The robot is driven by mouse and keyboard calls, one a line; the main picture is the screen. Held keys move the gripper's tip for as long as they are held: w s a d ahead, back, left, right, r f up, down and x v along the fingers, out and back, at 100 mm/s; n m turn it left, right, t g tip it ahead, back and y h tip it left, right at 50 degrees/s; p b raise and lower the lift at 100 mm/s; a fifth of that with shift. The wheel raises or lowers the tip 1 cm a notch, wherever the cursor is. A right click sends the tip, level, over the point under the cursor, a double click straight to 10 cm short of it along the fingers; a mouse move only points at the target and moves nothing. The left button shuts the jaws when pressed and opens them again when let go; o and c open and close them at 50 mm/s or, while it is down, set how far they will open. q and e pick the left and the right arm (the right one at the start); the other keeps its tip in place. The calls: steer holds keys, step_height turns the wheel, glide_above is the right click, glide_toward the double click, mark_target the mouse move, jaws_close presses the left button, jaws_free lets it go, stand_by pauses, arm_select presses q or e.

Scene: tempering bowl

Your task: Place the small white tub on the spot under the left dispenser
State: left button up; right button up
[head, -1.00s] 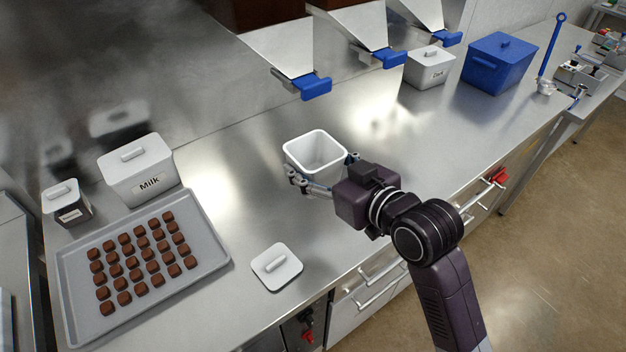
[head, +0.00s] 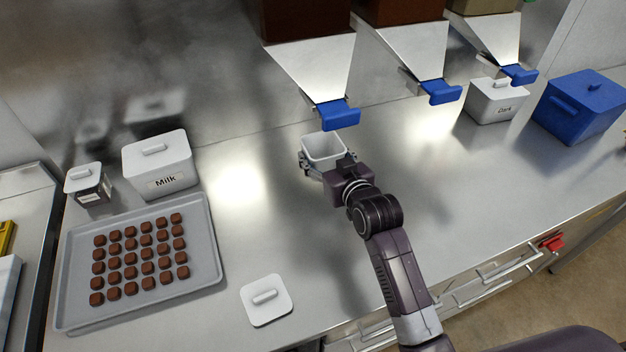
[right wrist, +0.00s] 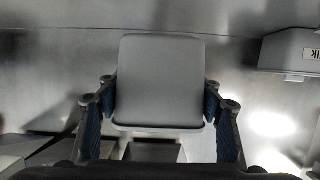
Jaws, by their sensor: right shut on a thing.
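My right gripper (head: 325,163) is shut on the small white tub (head: 323,147), with its fingers at the tub's sides. The tub is open-topped, empty-looking and upright. In the head view it shows just below and left of the blue handle (head: 338,115) of the left dispenser (head: 312,68). In the right wrist view the tub (right wrist: 160,82) sits between the two fingers of my gripper (right wrist: 160,105). I cannot tell whether its base touches the counter. The spot under the dispenser is not visible. My left gripper is not in view.
A white lid (head: 266,299) lies on the steel counter (head: 430,190) at the front. A tray (head: 212,270) of chocolates, a Milk tub (head: 160,165) and a smaller container (head: 88,185) are at left. Two more dispensers, a Dark tub (head: 494,102) and a blue box (head: 582,108) are at right.

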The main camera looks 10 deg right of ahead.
step_height(320, 180, down, 4)
steer(key=shift+a, duration=0.1)
step_height(320, 180, down, 3)
steer(key=shift+f+p, duration=0.15)
steer(key=shift+p, duration=0.2)
steer(key=shift+f, duration=0.35)
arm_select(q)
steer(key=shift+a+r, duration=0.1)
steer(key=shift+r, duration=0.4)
arm_select(e)
steer(key=shift+f, duration=0.15)
steer(key=o, duration=0.8)
steer(key=shift+f, duration=0.1)
steer(key=o, duration=0.4)
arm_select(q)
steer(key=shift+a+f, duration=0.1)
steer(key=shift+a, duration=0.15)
